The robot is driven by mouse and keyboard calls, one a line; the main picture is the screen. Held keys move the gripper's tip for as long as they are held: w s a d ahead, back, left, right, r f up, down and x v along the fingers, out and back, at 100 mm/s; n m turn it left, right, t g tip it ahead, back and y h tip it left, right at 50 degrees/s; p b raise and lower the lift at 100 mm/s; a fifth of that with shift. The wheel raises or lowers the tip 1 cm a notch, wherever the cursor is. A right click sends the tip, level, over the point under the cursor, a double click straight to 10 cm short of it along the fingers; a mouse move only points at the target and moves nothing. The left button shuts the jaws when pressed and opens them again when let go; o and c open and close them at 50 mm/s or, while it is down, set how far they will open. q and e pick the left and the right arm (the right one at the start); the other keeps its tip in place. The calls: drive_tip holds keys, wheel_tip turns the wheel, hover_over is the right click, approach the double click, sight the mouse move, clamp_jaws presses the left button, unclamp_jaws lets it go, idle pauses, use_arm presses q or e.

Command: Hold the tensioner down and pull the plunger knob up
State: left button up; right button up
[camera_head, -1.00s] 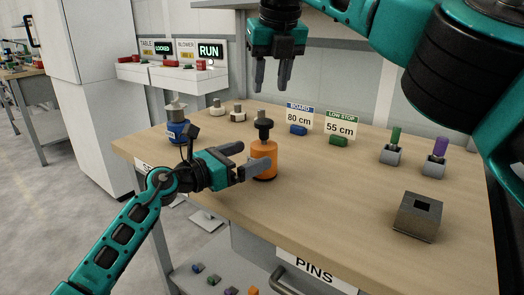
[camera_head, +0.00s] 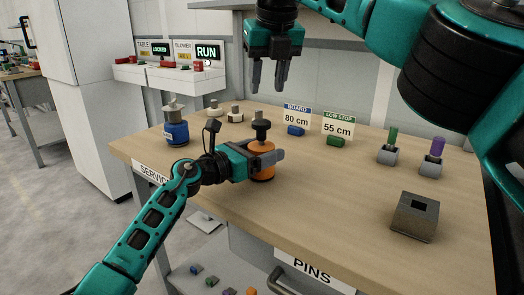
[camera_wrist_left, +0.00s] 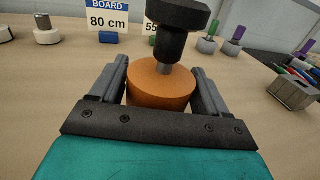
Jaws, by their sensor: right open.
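The orange tensioner (camera_head: 263,174) stands upright on the wooden bench, with the black plunger knob (camera_head: 261,127) on a stem above it. In the left wrist view the orange body (camera_wrist_left: 160,88) sits between my left fingers, and the knob (camera_wrist_left: 178,14) rises above them, cut off by the top edge. My left gripper (camera_head: 272,157) is shut on the orange body, with one finger on each side; its fingers hide part of the body in the head view. My right gripper (camera_head: 268,75) hangs open and empty, fingers down, above and behind the knob.
A blue cylinder (camera_head: 176,130) stands to the left, with white-based parts behind. Signs reading 80 cm (camera_head: 297,116) and 55 cm (camera_head: 337,124) stand at the back. Green (camera_head: 391,142) and purple (camera_head: 436,151) pins and a grey socket block (camera_head: 414,217) are at right. Bench front is clear.

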use_arm(q)
drive_tip(key=c, duration=1.1)
drive_tip(key=o, duration=1.3)
drive_tip(key=shift+c, duration=0.2)
drive_tip(key=c, duration=1.5)
